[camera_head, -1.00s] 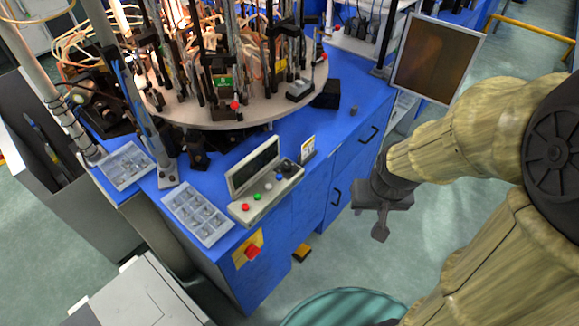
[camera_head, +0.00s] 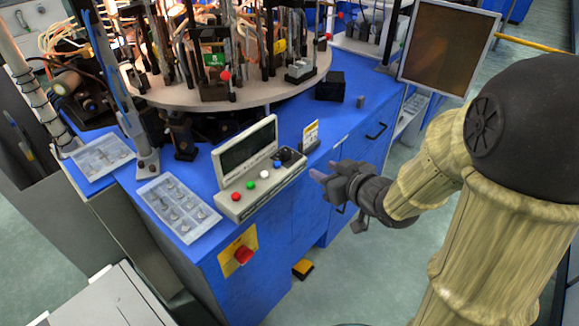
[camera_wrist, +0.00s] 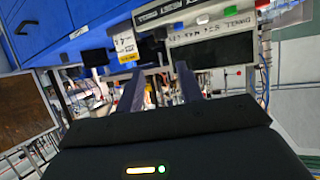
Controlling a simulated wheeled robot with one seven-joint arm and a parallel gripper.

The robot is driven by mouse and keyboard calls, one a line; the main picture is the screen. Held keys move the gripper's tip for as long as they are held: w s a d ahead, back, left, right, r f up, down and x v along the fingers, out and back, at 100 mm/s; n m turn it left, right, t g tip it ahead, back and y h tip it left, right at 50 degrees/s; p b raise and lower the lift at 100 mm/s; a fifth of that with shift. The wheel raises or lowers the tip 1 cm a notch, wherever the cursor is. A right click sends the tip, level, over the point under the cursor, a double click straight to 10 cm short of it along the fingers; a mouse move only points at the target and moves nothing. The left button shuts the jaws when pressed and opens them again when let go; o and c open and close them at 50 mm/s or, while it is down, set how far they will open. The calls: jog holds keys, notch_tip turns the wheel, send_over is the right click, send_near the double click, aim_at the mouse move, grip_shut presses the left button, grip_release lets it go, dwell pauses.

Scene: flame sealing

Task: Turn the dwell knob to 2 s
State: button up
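The control panel (camera_head: 257,185) stands on the front edge of the blue bench, with a dark screen (camera_head: 247,148) and coloured buttons. A black knob (camera_head: 285,154) sits at its right end; its pointer and scale are too small to read. My gripper (camera_head: 318,174) is to the right of the panel, apart from the knob, with its fingers pointing left. In the wrist view my gripper's two fingers (camera_wrist: 159,68) are spread with nothing held between them. The panel also shows there, with its lettered face (camera_wrist: 212,48) turned over. The knob cannot be clearly made out in that view.
A round turntable (camera_head: 255,95) crowded with fixtures stands behind the panel. A small yellow-and-white card (camera_head: 311,134) stands just right of the knob. A parts tray (camera_head: 178,207) lies left of the panel, and a red emergency button (camera_head: 243,254) is on the bench front.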

jog(key=shift+a, duration=0.1)
dwell(0.3)
send_near(288, 152)
jog(key=x, duration=0.9)
jog(key=c, duration=0.7)
